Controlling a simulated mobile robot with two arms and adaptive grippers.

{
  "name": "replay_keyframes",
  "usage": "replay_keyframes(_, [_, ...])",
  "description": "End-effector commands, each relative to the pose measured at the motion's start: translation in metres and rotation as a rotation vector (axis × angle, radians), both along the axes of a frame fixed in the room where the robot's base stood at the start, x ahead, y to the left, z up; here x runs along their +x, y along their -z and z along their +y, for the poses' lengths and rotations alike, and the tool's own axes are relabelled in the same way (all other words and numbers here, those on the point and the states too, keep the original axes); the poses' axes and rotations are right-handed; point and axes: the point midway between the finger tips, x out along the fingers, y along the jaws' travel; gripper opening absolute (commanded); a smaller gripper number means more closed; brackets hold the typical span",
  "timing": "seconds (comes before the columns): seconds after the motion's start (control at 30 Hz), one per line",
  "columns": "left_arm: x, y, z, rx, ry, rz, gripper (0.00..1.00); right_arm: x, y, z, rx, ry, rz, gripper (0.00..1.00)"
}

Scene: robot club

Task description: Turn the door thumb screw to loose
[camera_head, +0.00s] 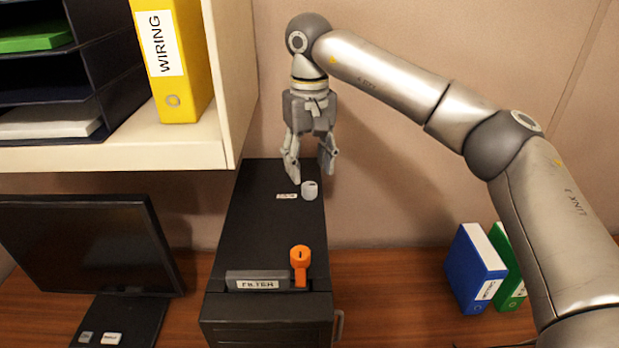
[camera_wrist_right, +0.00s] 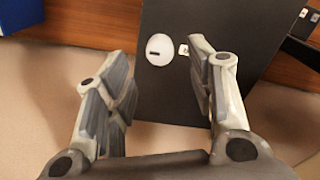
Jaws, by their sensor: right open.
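A small white round knob (camera_head: 310,190), which looks like a thumb screw, stands on top of a black case (camera_head: 262,225) near its far right side. A small label (camera_head: 286,196) lies left of it, too small to read. My right gripper (camera_head: 310,172) points down just above and behind the knob, fingers apart and empty. In the right wrist view the knob (camera_wrist_right: 160,49) shows a short dark mark on its face and lies beyond the gap between the open fingers (camera_wrist_right: 160,85), not touching them. My left gripper is out of view.
An orange knob (camera_head: 300,257) stands at the case's front edge beside a FILTER plate (camera_head: 257,281). A shelf with a yellow WIRING binder (camera_head: 178,60) rises at the left. A monitor (camera_head: 85,245) stands left, blue (camera_head: 474,268) and green binders right.

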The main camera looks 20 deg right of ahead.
Motion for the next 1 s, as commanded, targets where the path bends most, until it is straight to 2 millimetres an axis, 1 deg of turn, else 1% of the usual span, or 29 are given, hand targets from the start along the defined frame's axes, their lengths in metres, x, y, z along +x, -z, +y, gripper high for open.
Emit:
replay_keyframes(0.03, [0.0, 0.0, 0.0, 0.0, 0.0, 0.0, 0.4, 0.001, -0.014, 0.0, 0.001, 0.001, -0.004, 0.5])
replay_keyframes(0.2, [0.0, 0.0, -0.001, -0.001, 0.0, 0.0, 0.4, 0.0, -0.047, 0.0, 0.0, 0.0, -0.002, 0.5])
replay_keyframes(0.3, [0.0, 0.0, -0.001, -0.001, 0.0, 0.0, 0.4, 0.0, -0.06, 0.0, 0.0, 0.001, -0.002, 0.5])
replay_keyframes(0.4, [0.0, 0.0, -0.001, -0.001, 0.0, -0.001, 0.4, 0.0, -0.069, 0.0, 0.0, 0.0, 0.0, 0.5])
replay_keyframes(0.53, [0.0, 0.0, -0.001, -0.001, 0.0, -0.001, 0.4, 0.0, -0.072, 0.0, 0.0, -0.001, 0.0, 0.5])
replay_keyframes(1.0, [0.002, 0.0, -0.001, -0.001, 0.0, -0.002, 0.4, 0.0, -0.072, 0.0, 0.0, -0.001, 0.001, 0.5])
